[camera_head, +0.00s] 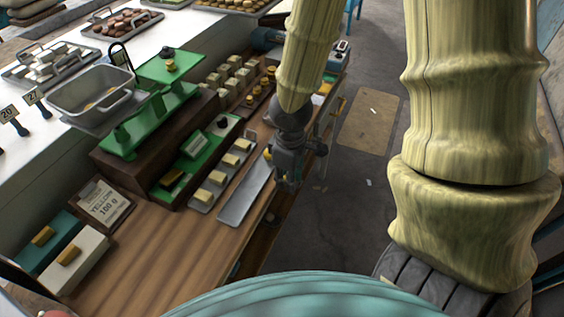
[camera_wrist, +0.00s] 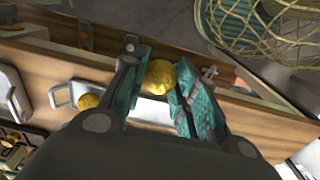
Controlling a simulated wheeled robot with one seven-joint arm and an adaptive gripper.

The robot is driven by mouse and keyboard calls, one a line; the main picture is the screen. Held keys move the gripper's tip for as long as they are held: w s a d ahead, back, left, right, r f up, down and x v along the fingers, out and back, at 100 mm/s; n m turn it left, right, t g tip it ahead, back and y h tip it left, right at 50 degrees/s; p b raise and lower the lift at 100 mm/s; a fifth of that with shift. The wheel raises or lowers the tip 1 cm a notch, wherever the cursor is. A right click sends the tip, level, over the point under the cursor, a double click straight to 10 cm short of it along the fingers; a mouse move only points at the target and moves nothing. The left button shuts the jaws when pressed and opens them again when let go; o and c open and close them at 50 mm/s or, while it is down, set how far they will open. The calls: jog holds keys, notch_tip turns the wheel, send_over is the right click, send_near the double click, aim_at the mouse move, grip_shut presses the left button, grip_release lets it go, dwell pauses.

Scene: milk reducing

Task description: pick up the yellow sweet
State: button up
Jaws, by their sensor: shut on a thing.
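In the wrist view a round yellow sweet (camera_wrist: 160,77) sits between the two teal-padded fingers of my gripper (camera_wrist: 157,73), which is shut on it. A second round yellow sweet (camera_wrist: 88,101) lies to the left, at the handled end of a metal tray (camera_wrist: 62,96). In the head view my gripper (camera_head: 289,176) hangs near the right edge of the wooden counter (camera_head: 150,245), beside the long metal tray (camera_head: 245,195). The held sweet is not clearly visible there.
A green balance scale (camera_head: 150,122) with a metal pan (camera_head: 90,92) stands left of the gripper. Small trays of pale blocks (camera_head: 220,178) lie nearby. A "YELLOW 100 g" sign (camera_head: 102,203) stands on the counter. Floor (camera_head: 345,205) lies right of the counter edge.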

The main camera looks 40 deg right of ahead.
jog(key=shift+s+d+r+p, duration=0.1)
jog(key=shift+s+r+p, duration=0.05)
jog(key=shift+p, duration=0.75)
jog(key=s+p, duration=0.2)
jog(key=p, duration=0.3)
jog(key=s+d+p, duration=0.1)
jog(key=s+p, duration=0.1)
jog(key=p, duration=0.2)
jog(key=shift+s+r+p, duration=0.15)
jog(key=shift+r+p, duration=0.05)
jog(key=shift+p, duration=0.15)
